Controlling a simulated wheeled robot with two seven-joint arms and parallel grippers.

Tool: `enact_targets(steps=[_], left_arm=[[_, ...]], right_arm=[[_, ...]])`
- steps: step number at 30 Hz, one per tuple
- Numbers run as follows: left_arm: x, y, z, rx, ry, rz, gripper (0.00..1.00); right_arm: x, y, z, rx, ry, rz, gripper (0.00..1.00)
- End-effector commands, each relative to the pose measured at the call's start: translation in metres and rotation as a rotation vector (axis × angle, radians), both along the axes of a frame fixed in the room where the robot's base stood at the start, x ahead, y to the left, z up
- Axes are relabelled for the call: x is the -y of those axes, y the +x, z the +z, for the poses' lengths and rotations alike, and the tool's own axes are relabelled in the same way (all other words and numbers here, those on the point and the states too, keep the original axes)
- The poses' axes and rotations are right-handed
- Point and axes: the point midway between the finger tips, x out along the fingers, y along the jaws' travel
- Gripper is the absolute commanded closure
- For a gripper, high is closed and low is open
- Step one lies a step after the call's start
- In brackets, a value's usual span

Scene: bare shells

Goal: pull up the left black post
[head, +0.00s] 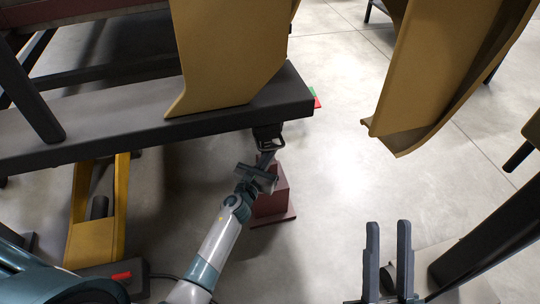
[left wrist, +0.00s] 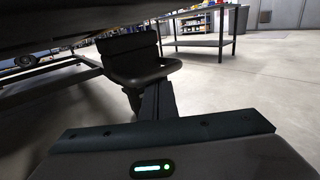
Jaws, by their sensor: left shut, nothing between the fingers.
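A black piece with a loop-like end (head: 268,138) hangs under the right end of a long dark beam (head: 150,124). I cannot tell for sure whether it is the left black post. In the left wrist view a black bracket-like piece (left wrist: 140,62) stands just ahead of the fingers. My left gripper (head: 266,160) is shut and empty, right below the hanging piece. Its dark finger also shows in the left wrist view (left wrist: 159,98); whether it touches the black piece is unclear. My right gripper (head: 388,228) is open and empty, low at the right.
A dark red block on a base (head: 272,200) stands just behind my left gripper. Large yellow shells hang above the beam (head: 225,50) and at upper right (head: 445,75). A yellow frame (head: 93,240) stands at lower left. Floor in the middle right is clear.

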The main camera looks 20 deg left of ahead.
Motion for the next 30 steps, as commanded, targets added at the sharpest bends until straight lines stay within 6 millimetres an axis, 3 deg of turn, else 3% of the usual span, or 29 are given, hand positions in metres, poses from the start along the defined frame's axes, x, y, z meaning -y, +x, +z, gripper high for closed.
enact_targets(steps=[13, 30], left_arm=[[0.000, 0.000, -0.023, -0.001, 0.000, 0.000, 1.00], [0.002, -0.003, -0.024, -0.001, 0.000, 0.000, 1.00]], right_arm=[[0.001, 0.000, -0.021, 0.007, 0.003, -0.004, 0.69], [0.001, 0.001, -0.021, 0.008, 0.004, -0.004, 0.69]])
